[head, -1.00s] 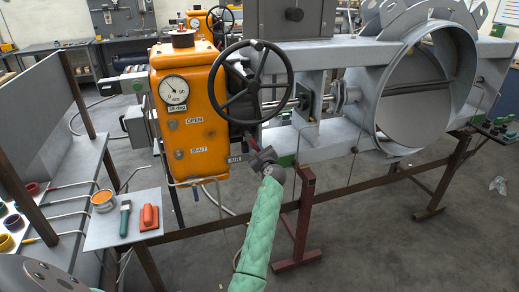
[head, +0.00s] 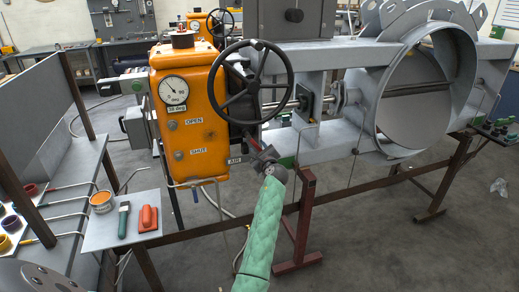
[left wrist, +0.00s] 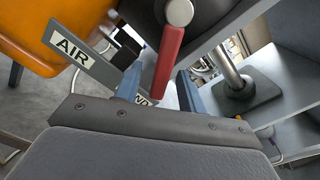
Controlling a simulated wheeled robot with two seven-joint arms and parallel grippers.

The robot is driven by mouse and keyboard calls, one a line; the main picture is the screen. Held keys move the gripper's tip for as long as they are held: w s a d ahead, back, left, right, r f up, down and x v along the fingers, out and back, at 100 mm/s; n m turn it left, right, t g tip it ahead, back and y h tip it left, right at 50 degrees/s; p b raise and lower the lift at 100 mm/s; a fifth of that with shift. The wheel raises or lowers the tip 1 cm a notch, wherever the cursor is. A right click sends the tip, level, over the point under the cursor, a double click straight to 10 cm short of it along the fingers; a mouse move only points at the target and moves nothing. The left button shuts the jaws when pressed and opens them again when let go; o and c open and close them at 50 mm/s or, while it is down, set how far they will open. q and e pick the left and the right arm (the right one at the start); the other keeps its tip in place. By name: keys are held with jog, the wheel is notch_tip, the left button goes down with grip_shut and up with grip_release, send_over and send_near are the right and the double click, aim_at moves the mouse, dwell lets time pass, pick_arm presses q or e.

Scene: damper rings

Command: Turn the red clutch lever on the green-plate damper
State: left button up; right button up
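The orange actuator box (head: 190,120) with a black handwheel (head: 254,83) stands left of the large round grey damper (head: 428,95). The red clutch lever (left wrist: 169,58) hangs from a round grey pivot in the left wrist view. My left gripper (left wrist: 157,90) is open, with its two blue fingers on either side of the lever's lower part. Whether a finger touches the lever, I cannot tell. In the head view the gripper (head: 262,158) is below the handwheel and hides most of the lever. An AIR label (left wrist: 72,47) is left of the lever; another label is partly hidden behind it.
A small grey shelf (head: 97,228) at the left holds an orange tin (head: 102,202), a green-handled brush (head: 124,219) and a red-orange tool (head: 148,217). A dark red stand (head: 304,225) is right of my left arm. Another orange actuator (head: 197,24) is far behind.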

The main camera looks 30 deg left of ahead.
pick_arm(q)
jog(key=shift+s+d, duration=0.15)
jog(key=shift+s+d+p, duration=0.45)
jog(key=shift+s+d, duration=0.05)
jog(key=shift+d, duration=0.05)
jog(key=shift+d, duration=0.1)
dwell(0.4)
jog(key=shift+s+d, duration=0.4)
jog(key=p+v, duration=0.1)
jog(key=v, duration=0.3)
jog(key=shift+s+d+p, duration=0.3)
